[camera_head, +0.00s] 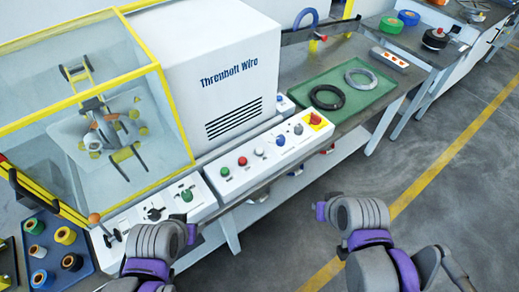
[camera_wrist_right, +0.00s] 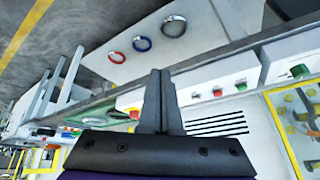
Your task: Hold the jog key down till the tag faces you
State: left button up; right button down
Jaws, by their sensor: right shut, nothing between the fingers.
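I cannot read which one is the jog key. My right gripper (camera_wrist_right: 160,95) is shut and empty, apart from the panel buttons in the right wrist view. My left arm stands in front of the left panel in the head view; its fingers cannot be made out.
A black coil (camera_head: 327,97) and a grey coil (camera_head: 361,78) lie on a green tray (camera_head: 385,92). A red stop button (camera_head: 315,119) ends the panel. The left panel (camera_head: 155,212) has a lever and knobs. A blue tray (camera_head: 77,265) holds rolls. Floor at right is clear.

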jog(key=w+a+r+y, duration=0.1)
jog(key=w+a+r, duration=0.1)
jog(key=w+a, duration=0.35)
jog(key=w+a+r+y, duration=0.2)
jog(key=w, duration=0.6)
jog(key=t+y+b, duration=0.1)
jog(key=y+b, duration=0.1)
send_over(261, 152)
jog(key=shift+m, duration=0.3)
jog(key=shift+f, duration=0.1)
notch_tip(261, 152, down, 7)
jog(key=b, duration=0.4)
jog(key=shift+f+b, duration=0.2)
jog(key=shift+b, duration=0.2)
jog(key=shift+f+b, duration=0.4)
jog(key=shift+f, duration=0.25)
jog(key=shift+f, duration=0.1)
jog(key=shift+f, duration=0.3)
